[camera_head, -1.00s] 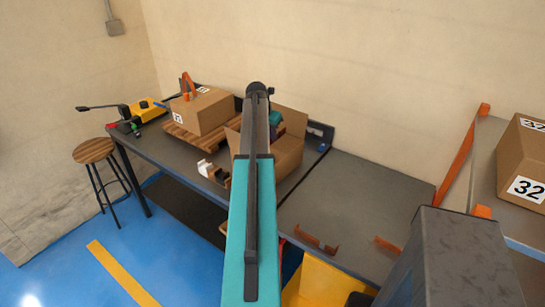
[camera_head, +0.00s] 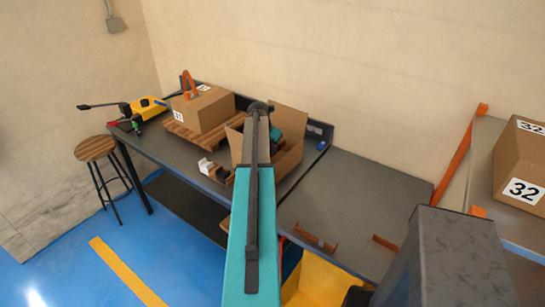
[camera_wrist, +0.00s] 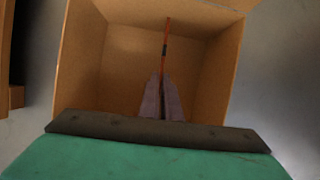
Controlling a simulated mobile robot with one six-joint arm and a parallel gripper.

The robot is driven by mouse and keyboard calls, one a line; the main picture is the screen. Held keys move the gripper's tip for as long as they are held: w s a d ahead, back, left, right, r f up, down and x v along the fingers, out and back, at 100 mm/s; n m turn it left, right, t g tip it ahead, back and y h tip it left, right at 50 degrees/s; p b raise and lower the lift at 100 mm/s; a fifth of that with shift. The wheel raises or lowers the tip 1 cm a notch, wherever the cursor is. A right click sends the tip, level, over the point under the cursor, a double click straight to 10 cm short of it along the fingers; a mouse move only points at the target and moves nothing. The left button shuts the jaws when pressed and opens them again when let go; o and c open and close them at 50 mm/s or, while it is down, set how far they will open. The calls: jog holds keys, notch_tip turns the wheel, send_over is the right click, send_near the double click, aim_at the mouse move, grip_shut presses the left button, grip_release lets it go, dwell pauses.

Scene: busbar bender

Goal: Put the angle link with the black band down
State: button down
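The angle link with the black band (camera_wrist: 165,46) is a thin copper-orange strip in the wrist view, with a dark band partway along it. My gripper (camera_wrist: 161,84) is shut on its near end. The strip points away from the fingertips, over the inside of an open cardboard box (camera_wrist: 84,60). I cannot tell whether it touches the box. In the head view, the open box (camera_head: 288,162) stands on the workbench, partly behind my arm. My gripper and the held link cannot be made out there.
Two copper-coloured angle pieces lie on the bench at right, one nearer (camera_head: 314,242) and one farther right (camera_head: 386,243). A closed box (camera_head: 203,110) stands on a wooden pallet (camera_head: 190,139) at left. Small white and dark items (camera_head: 211,170) lie before the open box. The right bench top (camera_head: 360,190) is mostly bare.

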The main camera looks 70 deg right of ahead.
aim_at(272, 156)
jog(key=shift+f, duration=0.1)
jog(key=shift+f+p, duration=0.55)
jog(key=shift+f, duration=1.4)
jog(key=shift+f, duration=0.1)
jog(key=c, duration=2)
grip_release()
jog(key=shift+r, duration=0.2)
jog(key=shift+b+v, duration=1.5)
jog(key=shift+v, duration=4.4)
jog(key=shift+a+f, duration=0.1)
